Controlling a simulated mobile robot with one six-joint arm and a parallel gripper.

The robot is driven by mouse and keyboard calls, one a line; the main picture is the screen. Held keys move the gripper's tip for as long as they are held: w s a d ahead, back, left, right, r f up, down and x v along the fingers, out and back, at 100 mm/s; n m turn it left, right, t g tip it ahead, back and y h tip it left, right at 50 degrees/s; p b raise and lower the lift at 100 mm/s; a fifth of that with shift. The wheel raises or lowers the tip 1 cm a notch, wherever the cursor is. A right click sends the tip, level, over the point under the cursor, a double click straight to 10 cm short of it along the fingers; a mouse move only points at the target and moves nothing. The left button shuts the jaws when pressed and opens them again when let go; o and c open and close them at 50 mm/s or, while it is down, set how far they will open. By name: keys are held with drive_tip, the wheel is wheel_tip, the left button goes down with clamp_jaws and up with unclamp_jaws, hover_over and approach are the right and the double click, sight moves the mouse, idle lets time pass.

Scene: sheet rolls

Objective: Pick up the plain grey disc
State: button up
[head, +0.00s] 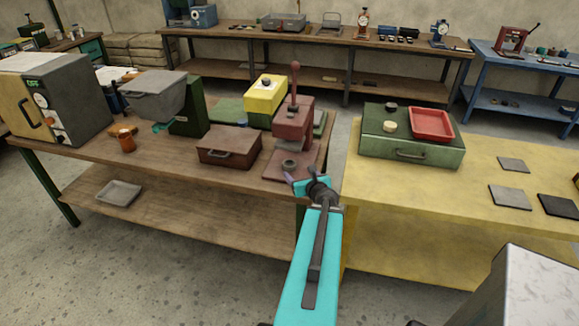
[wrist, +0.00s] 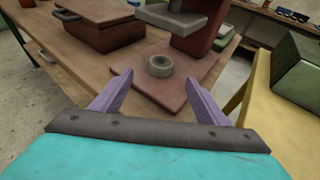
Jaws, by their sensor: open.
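A round grey piece (head: 290,165) lies on the dark red base plate of the red press (head: 293,125). In the wrist view this grey piece (wrist: 160,71) has a raised rim and a dark hollow middle; I cannot tell whether a separate disc sits in it. No other plain grey disc is clear to me. My gripper (head: 301,174) is over the front of the base plate, close to the grey piece. In the wrist view my gripper (wrist: 158,79) has its purple fingers spread wide, with nothing between them, and the grey piece lies beyond the fingertips.
A brown lidded box (head: 229,147) stands left of the press, and a yellow block (head: 265,98) behind it. Right, across a gap, a yellow table (head: 450,185) bears a green case (head: 405,148) with a red tray (head: 432,122), and flat grey squares (head: 510,195).

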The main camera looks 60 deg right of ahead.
sight(290, 164)
drive_tip(key=shift+w+d+f+b, duration=0.1)
drive_tip(key=shift+w+f+b, duration=0.1)
drive_tip(key=shift+b, duration=0.5)
drive_tip(key=b, duration=0.2)
drive_tip(key=w+b, duration=0.1)
drive_tip(key=b, duration=0.1)
drive_tip(key=shift+d+f+b, duration=0.2)
drive_tip(key=shift+d+b, duration=0.1)
drive_tip(key=shift+b, duration=0.1)
drive_tip(key=d+b, duration=0.1)
drive_tip(key=b, duration=0.6)
drive_tip(key=shift+w+f, duration=0.25)
drive_tip(key=shift+w, duration=0.1)
drive_tip(key=shift+w+d+f, duration=0.1)
drive_tip(key=shift+w+d, duration=0.35)
drive_tip(key=shift+w, duration=0.1)
drive_tip(key=shift+p+x, duration=0.35)
drive_tip(key=shift+x, duration=1.75)
drive_tip(key=shift+a, duration=0.1)
drive_tip(key=shift+p+x, duration=0.3)
drive_tip(key=shift+x, duration=2.4)
